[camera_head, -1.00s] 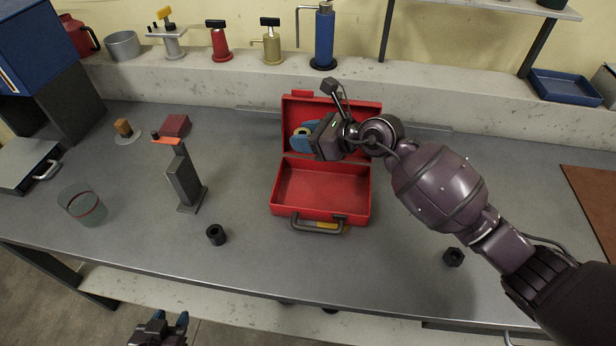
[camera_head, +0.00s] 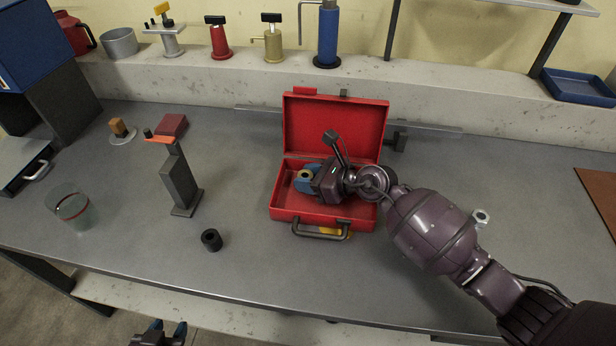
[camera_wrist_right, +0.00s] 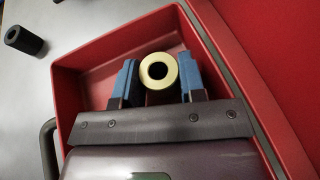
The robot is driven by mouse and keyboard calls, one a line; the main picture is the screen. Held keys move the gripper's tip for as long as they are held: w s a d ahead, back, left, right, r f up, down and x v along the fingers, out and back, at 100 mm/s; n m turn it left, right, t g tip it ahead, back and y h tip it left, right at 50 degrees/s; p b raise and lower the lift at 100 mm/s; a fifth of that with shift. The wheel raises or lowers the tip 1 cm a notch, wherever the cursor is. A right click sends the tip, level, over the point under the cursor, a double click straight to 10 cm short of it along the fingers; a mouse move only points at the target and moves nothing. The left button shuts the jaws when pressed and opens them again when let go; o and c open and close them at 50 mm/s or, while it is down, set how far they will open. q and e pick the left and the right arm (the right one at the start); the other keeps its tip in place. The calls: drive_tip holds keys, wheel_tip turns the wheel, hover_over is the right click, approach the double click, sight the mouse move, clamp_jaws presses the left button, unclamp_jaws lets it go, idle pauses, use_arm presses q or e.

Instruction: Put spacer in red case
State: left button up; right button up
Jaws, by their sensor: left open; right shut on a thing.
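The pale yellow ring-shaped spacer (camera_head: 306,175) is held by my right gripper (camera_head: 303,181) inside the open red case (camera_head: 284,214). In the right wrist view the spacer (camera_wrist_right: 144,76) sits between the blue fingers, its hole facing the camera, with the case's red wall (camera_wrist_right: 85,68) around it. Whether the spacer touches the case floor cannot be told. The case lid (camera_head: 335,122) stands open at the back. My left gripper (camera_head: 166,330) is open and empty at the bottom edge of the head view, below the bench front.
A black cylinder (camera_head: 211,240) stands left of the case. A grey stand with an orange top (camera_head: 180,185) and a glass (camera_head: 70,207) are further left. A silver nut (camera_head: 481,217) lies right of my right arm. The front middle of the bench is clear.

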drive_tip(key=shift+r, duration=0.1)
drive_tip(key=o, duration=0.7)
drive_tip(key=shift+o, duration=0.2)
drive_tip(key=shift+d+r, duration=0.1)
drive_tip(key=shift+d, duration=0.05)
drive_tip(key=p+v, duration=0.1)
drive_tip(key=v, duration=0.9)
drive_tip(key=shift+s+d+r, duration=0.1)
drive_tip(key=shift+s+d, duration=0.1)
drive_tip(key=shift+d, duration=0.15)
drive_tip(key=shift+s+d+r, duration=0.15)
drive_tip(key=shift+s+d, duration=0.1)
drive_tip(key=shift+d, duration=0.1)
